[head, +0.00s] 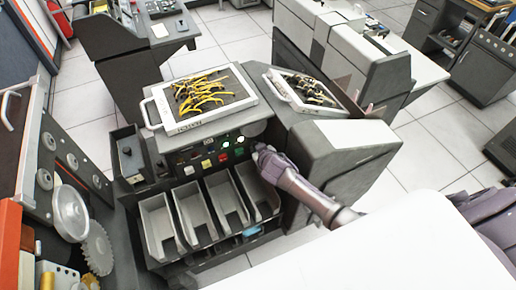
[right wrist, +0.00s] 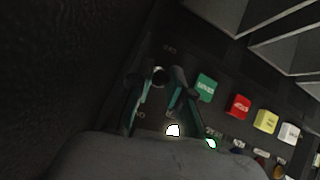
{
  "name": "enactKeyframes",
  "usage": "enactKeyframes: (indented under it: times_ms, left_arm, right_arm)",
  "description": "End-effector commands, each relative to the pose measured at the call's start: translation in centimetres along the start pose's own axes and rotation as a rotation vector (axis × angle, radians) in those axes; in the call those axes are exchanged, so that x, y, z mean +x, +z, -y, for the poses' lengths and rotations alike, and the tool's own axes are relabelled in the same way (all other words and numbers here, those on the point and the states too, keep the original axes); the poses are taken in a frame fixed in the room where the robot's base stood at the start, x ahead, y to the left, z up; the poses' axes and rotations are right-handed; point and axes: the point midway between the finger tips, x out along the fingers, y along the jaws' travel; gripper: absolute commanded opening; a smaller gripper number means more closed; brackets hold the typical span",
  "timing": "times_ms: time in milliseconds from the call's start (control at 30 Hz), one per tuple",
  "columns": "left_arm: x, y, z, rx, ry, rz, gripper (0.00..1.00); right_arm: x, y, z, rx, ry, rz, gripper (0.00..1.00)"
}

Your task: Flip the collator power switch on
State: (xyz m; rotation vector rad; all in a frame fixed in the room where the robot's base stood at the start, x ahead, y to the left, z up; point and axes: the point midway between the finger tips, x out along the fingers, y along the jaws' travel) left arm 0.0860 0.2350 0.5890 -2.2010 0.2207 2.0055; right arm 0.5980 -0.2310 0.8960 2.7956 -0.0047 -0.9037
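The collator (head: 170,160) stands in the middle of the head view, with a dark control panel below its wired plugboard. My right gripper (head: 262,150) reaches in from the right to the panel's right end, beside the lit lamps. In the right wrist view, the two fingers of my right gripper (right wrist: 167,88) are apart, close to the panel. A small switch with a round, shiny tip (right wrist: 158,75), likely the power switch, shows between or beside the fingertips; contact cannot be told. Small panel lettering near it is unreadable. In the head view the gripper hides the switch. My left gripper is not in view.
A green button (right wrist: 206,87), red button (right wrist: 241,105), yellow button (right wrist: 265,121) and white button (right wrist: 288,133) line the panel. A white lamp (right wrist: 173,130) glows. Several open card bins (head: 160,222) sit below. A dark side wall (right wrist: 60,70) is close on the left.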

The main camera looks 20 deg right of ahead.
Motion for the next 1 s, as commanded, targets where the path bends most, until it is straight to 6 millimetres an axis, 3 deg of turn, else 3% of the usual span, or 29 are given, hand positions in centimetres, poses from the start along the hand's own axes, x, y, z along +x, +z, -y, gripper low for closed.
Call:
enactKeyframes:
  times_ms: [100, 400, 533, 1000]
  left_arm:
    - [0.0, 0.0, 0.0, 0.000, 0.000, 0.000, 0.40]
    - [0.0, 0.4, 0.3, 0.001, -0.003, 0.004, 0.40]
    - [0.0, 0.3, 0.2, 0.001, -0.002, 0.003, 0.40]
    - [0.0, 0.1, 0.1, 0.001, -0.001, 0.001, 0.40]
  right_arm:
    - [0.0, 0.0, 0.0, 0.000, 0.000, 0.000, 0.39]
    - [-0.1, 0.0, 0.0, 0.000, 0.000, -0.001, 0.39]
    - [-1.1, 0.1, 0.0, 0.001, 0.000, 0.000, 0.39]
    - [-9.9, 0.1, 0.0, 0.000, -0.001, 0.000, 0.39]
